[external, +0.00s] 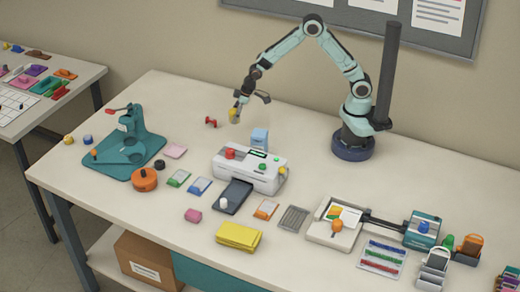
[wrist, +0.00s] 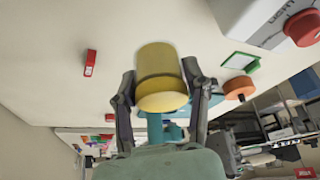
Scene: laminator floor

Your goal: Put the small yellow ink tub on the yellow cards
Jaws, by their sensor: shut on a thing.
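My gripper (external: 237,108) is shut on the small yellow ink tub (external: 234,117) and holds it in the air above the back of the table. In the wrist view the yellow tub (wrist: 160,78) sits between the two fingers of my gripper (wrist: 160,85), with its round end toward the camera. The yellow cards (external: 239,236) lie in a stack near the table's front edge in the external view, well apart from the tub. The yellow cards are not seen in the wrist view.
The white laminator (external: 248,172), with a blue box (external: 260,138) behind it, stands between my gripper and the yellow cards. A pink block (external: 193,215) and a dark tray (external: 233,196) lie near the cards. A red item (external: 211,122) is left of the gripper; a teal press (external: 125,150) stands farther left.

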